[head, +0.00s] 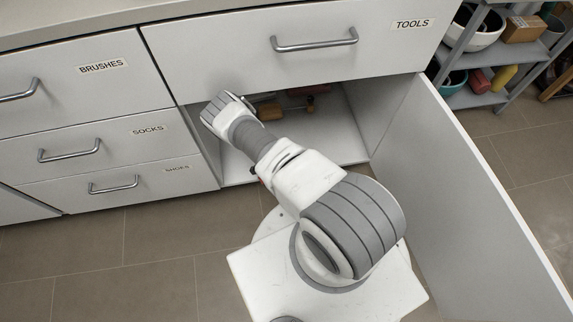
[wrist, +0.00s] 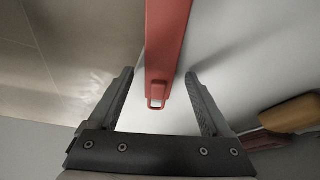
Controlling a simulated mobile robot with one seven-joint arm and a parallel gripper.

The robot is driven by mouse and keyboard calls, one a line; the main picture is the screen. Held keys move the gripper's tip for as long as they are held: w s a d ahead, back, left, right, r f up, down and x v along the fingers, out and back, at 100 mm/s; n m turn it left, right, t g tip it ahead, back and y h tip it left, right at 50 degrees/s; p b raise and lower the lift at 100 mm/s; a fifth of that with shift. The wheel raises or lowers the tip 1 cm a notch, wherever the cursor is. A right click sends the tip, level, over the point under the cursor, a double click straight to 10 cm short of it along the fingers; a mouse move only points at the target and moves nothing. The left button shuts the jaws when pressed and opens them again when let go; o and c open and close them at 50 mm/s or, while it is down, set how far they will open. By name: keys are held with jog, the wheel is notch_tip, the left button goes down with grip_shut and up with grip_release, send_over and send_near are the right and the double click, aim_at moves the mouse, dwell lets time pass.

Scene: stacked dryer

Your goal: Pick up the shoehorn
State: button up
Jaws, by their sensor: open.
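A long, flat red piece, which looks like the shoehorn (wrist: 168,45), runs down from the top edge of the wrist view. It ends in a small red loop. My gripper (wrist: 160,74) is open, with one dark finger on each side of the red piece. Gaps show between the piece and both fingers, so it is not gripped. In the head view my gripper is hidden behind my arm, which reaches into the open cabinet. I cannot make out the shoehorn for certain there.
The open cabinet (head: 350,150) holds wooden-handled items (head: 270,110); one such handle (wrist: 290,112) lies at the right in the wrist view. The open cabinet door (head: 480,200) stands to the right. The TOOLS drawer (head: 290,55) is shut above. A shelf rack (head: 490,95) is at the far right.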

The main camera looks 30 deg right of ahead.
grip_shut()
dwell(0.3)
jog(key=shift+r, duration=0.25)
